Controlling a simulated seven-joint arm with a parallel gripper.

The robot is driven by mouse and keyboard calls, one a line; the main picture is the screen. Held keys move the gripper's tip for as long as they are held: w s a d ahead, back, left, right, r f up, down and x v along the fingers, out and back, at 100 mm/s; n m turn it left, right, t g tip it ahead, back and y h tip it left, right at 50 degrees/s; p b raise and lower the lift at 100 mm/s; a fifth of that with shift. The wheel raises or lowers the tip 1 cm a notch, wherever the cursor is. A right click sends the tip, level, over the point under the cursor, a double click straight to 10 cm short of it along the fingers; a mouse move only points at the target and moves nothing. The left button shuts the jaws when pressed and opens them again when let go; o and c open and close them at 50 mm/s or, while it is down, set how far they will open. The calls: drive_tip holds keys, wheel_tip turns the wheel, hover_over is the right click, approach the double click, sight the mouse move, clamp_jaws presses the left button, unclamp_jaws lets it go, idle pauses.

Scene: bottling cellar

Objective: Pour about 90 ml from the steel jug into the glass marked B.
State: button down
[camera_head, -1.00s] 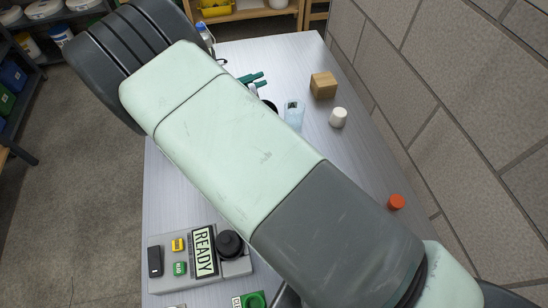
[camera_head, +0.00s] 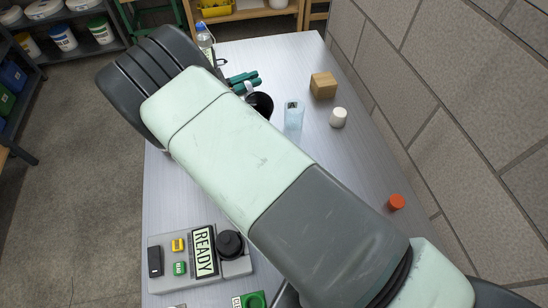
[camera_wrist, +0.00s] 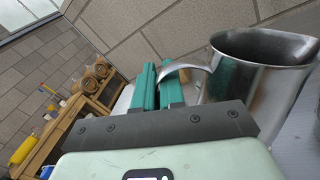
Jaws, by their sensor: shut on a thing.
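The steel jug (camera_wrist: 255,85) is at the right of the wrist view, with its curved handle between the green fingers of my gripper (camera_wrist: 160,85). My gripper is shut on the handle. In the head view the jug's dark mouth (camera_head: 261,104) shows past my arm, beside the green fingers (camera_head: 244,82); my arm hides part of the jug. A clear bluish glass (camera_head: 293,122) with a small dark label stands just right of the jug, apart from it. I see no stream, and the liquid level is not visible.
A wooden block (camera_head: 323,85) and a white cylinder (camera_head: 338,118) stand right of the glass. An orange cap (camera_head: 396,202) lies near the right edge by the wall. A blue-capped bottle (camera_head: 205,40) stands at the back left. A READY panel (camera_head: 203,251) sits at the front left.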

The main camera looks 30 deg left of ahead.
drive_tip(key=shift+w+a+r+n, duration=0.15)
drive_tip(key=shift+w+a+n, duration=0.35)
drive_tip(key=shift+n, duration=0.45)
drive_tip(key=shift+w+a+r+n, duration=0.2)
drive_tip(key=shift+w+a+n, duration=0.15)
drive_tip(key=shift+a+n, duration=0.5)
drive_tip(key=shift+w+a+r+n, duration=0.15)
drive_tip(key=shift+w+a+n, duration=0.3)
drive_tip(key=shift+n, duration=0.65)
